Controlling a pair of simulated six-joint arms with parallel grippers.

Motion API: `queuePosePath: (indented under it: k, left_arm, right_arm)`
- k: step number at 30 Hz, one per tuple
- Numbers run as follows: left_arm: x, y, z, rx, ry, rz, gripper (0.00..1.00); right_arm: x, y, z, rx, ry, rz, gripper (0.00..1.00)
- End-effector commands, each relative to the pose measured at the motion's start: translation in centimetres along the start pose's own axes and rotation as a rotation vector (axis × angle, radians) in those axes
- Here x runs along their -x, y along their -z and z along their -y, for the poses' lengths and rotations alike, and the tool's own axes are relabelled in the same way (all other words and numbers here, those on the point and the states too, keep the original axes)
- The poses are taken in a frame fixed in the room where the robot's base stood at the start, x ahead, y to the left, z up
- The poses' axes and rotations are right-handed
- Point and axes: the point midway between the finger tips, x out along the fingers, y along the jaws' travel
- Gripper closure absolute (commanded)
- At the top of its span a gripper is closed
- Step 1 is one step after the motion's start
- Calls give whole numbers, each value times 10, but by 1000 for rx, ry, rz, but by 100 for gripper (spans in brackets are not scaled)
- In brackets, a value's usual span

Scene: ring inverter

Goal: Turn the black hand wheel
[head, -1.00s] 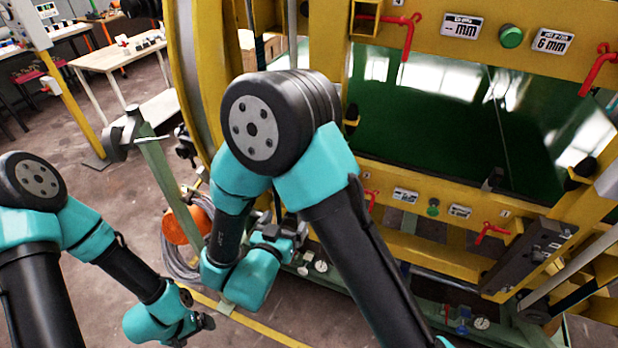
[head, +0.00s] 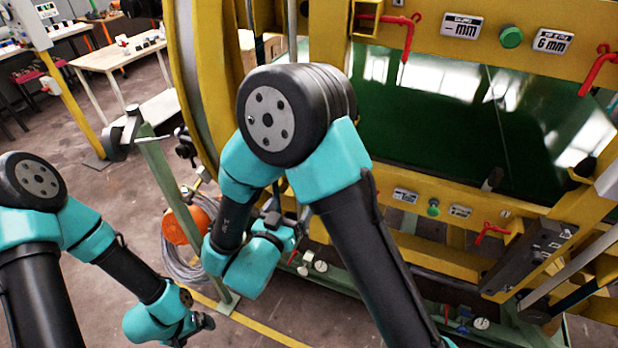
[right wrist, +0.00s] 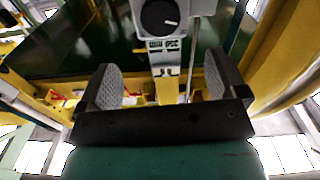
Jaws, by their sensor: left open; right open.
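In the head view my right gripper (head: 290,224) is partly hidden behind my own wrist, in front of the yellow frame. My left gripper (head: 205,322) is low at the left, over the floor, away from the machine.
The yellow machine frame (head: 455,178) with red handles (head: 491,232) and green buttons fills the right side. A green post (head: 163,178) and an orange round object with coiled cable (head: 187,222) stand left of my right forearm.

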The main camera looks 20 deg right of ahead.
Motion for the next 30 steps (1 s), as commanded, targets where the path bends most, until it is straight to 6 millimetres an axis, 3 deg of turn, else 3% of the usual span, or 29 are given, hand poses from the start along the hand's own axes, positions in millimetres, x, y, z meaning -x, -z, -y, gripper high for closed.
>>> queuePosePath:
  k: [18, 24, 30]
  left_arm:
    - [0, 0, 0, 0, 0, 0, 9]
    - [0, 0, 0, 0, 0, 0, 9]
    - [0, 0, 0, 0, 0, 0, 9]
  right_arm:
    - [-105, 0, -1, -1, -3, 0, 9]
    - [-125, 0, 0, -1, -2, 0, 9]
    - [-129, 0, 0, 0, 0, 0, 9]
